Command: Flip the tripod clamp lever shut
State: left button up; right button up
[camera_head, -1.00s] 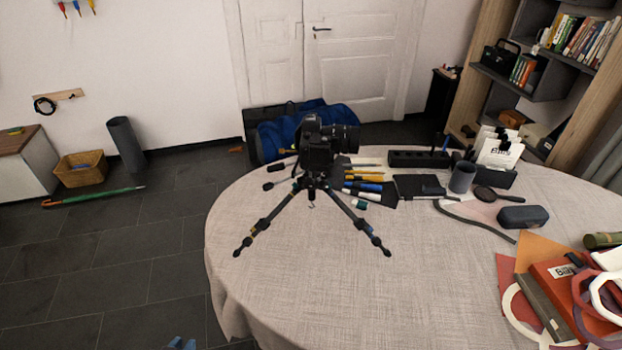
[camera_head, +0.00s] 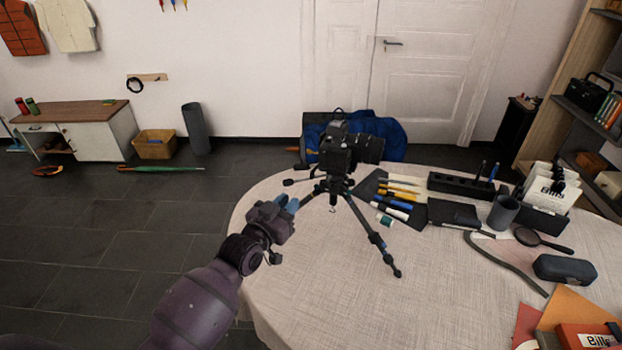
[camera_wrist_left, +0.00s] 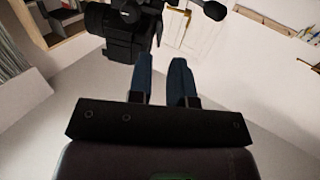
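The black tripod (camera_head: 365,220) stands on the round cloth-covered table (camera_head: 330,290) with a black camera (camera_head: 338,152) on its head. One leg reaches toward the front right; the front-left leg is mostly hidden behind my left gripper (camera_head: 288,205). Dark clamp parts (camera_head: 377,240) show on the right leg, but I cannot tell a lever's position. My left gripper is at the table's left edge, its blue fingers near the tripod's left side. In the left wrist view, the fingers (camera_wrist_left: 164,75) show a narrow gap with nothing between them, and the camera (camera_wrist_left: 130,35) is beyond. My right gripper is not in view.
Pens (camera_head: 395,195), a black organizer (camera_head: 460,187), a grey cup (camera_head: 503,211), a magnifier (camera_head: 540,240) and a dark case (camera_head: 564,269) lie right of the tripod. A blue bag (camera_head: 385,140) is behind the table. The table's front middle is clear.

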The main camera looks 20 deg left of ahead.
aim_at(311, 178)
pick_arm(q)
jog(key=x, duration=1.1)
jog(key=shift+r, duration=0.1)
jog(key=shift+c, duration=0.3)
grip_shut()
